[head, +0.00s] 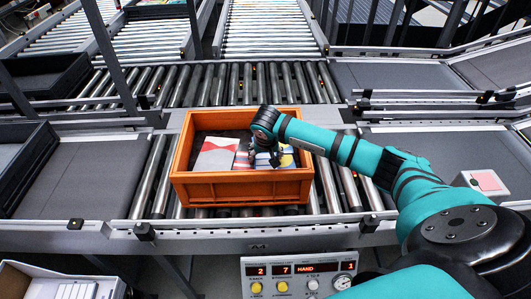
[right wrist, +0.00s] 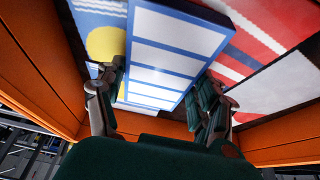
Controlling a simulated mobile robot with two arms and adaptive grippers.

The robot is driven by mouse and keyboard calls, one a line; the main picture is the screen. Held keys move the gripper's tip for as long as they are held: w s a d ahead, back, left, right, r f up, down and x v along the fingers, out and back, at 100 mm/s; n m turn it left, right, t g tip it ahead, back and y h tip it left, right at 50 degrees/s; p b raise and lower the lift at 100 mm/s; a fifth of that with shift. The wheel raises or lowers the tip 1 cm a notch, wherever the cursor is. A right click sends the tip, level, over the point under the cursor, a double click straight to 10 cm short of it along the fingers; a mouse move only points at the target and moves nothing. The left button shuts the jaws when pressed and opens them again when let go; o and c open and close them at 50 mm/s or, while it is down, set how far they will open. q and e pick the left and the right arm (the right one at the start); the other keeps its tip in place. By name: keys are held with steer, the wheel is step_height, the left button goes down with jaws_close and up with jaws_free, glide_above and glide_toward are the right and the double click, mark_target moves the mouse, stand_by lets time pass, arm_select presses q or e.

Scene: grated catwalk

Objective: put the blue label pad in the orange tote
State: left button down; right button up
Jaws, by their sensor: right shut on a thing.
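The orange tote (head: 240,188) sits on the roller conveyor in the middle of the head view; its walls (right wrist: 50,85) also show in the right wrist view. My right gripper (head: 274,156) reaches down into the tote. In the right wrist view its fingers (right wrist: 157,92) are shut on the blue label pad (right wrist: 170,52), a flat blue block with white label panels. The pad is inside the tote walls, over or among flat printed items; I cannot tell whether it touches them. In the head view the gripper largely hides the pad. My left gripper is not in view.
A red-and-white printed item (head: 215,155) lies in the tote's left part. A control panel (head: 298,277) stands in front of the conveyor. A dark tray (head: 22,165) is at the left, and a white bin (head: 60,283) with white items is at the front left.

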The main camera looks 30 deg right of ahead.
steer(key=shift+f, duration=0.1)
steer(key=o, duration=1.3)
steer(key=shift+a+r, duration=0.1)
steer(key=shift+r, duration=0.4)
steer(key=b+v, duration=0.2)
steer(key=v, duration=0.9)
steer(key=shift+s, duration=0.15)
